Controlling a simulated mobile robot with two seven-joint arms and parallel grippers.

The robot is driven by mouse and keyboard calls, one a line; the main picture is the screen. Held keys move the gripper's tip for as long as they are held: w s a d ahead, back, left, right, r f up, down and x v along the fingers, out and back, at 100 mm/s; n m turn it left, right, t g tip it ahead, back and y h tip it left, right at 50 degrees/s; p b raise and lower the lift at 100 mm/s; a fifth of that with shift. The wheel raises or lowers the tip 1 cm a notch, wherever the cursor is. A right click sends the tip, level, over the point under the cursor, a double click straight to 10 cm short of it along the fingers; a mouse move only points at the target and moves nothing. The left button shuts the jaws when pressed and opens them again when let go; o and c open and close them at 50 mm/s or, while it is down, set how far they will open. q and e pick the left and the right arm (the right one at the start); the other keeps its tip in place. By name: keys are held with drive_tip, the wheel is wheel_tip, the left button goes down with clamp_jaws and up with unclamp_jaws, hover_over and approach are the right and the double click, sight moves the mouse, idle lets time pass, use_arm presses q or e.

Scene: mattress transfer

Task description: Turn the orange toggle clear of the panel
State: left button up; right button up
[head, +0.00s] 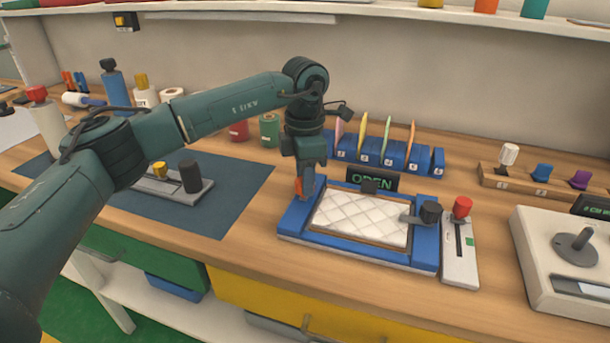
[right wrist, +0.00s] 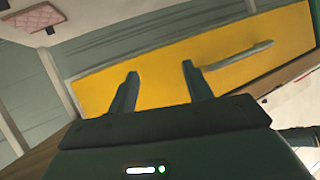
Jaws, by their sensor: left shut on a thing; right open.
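My left gripper (head: 304,190) points down at the left end of the blue frame (head: 291,222). It is shut on the orange toggle (head: 306,178), which it partly hides. The white quilted panel (head: 355,218) lies flat inside the blue frame. I cannot tell whether the toggle overlaps the panel's edge. A dark knob with a grey lever (head: 425,214) sits at the frame's right side. A sign behind the frame (head: 371,181) reads OPEN. My right gripper (right wrist: 157,88) is open and empty in the right wrist view, in front of a yellow drawer front (right wrist: 190,60).
A slider box with a red knob (head: 461,240) stands right of the frame. A blue rack with coloured cards (head: 388,155) is behind it. A grey joystick box (head: 565,262) is at far right. A dark mat (head: 228,200) with a small fixture lies left.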

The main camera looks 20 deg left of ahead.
idle(0.3)
use_arm(q)
drive_tip(key=o, duration=1)
drive_tip(key=shift+c, duration=0.2)
drive_tip(key=shift+r, duration=0.1)
wheel_tip(320, 180, up, 13)
